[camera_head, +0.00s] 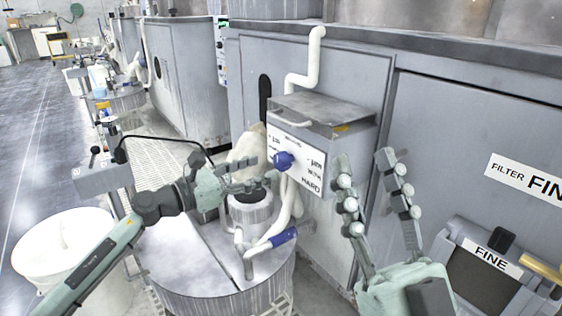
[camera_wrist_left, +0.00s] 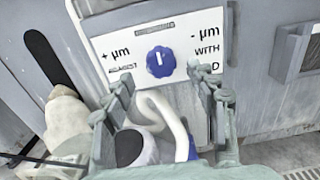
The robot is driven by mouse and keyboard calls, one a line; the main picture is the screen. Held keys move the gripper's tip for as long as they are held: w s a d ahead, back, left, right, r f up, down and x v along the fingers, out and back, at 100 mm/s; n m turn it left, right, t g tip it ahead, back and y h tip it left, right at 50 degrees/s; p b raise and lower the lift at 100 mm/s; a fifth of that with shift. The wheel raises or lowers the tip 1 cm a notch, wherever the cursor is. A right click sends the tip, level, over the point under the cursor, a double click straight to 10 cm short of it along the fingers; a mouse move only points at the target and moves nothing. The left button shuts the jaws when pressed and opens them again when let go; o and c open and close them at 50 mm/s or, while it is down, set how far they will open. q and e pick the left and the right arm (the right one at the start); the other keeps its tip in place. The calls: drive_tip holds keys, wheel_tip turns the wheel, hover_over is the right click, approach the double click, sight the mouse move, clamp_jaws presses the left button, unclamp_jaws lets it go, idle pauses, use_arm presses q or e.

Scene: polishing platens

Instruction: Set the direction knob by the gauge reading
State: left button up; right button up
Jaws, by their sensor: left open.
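The blue direction knob (camera_head: 284,160) sits on a white panel (camera_head: 313,172) on a grey box. In the left wrist view the knob (camera_wrist_left: 160,61) shows a white mark standing about upright. The panel there reads "+ µm" on the left, "- µm" and "WITH" on the right; the lower-left word is partly covered. My left gripper (camera_head: 262,180) is open, just in front of and below the knob, and its fingers (camera_wrist_left: 168,92) lie either side below it, not visibly touching it. My right gripper (camera_head: 364,160) is open and empty, right of the panel. I cannot make out a gauge reading.
A round metal platen table (camera_head: 190,262) with a central column and pale pipes stands below the left gripper. A white bucket (camera_head: 48,248) is at the left. A panel marked "FINE" (camera_head: 489,256) is at lower right. A pale pipe (camera_head: 305,62) rises above the box.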

sight(278, 162)
use_arm(q)
drive_tip(key=x, duration=0.6)
drive_tip(key=shift+w+d, duration=0.1)
drive_tip(key=shift+d, duration=0.1)
drive_tip(key=shift+r, duration=0.1)
drive_tip(key=c, duration=1.2)
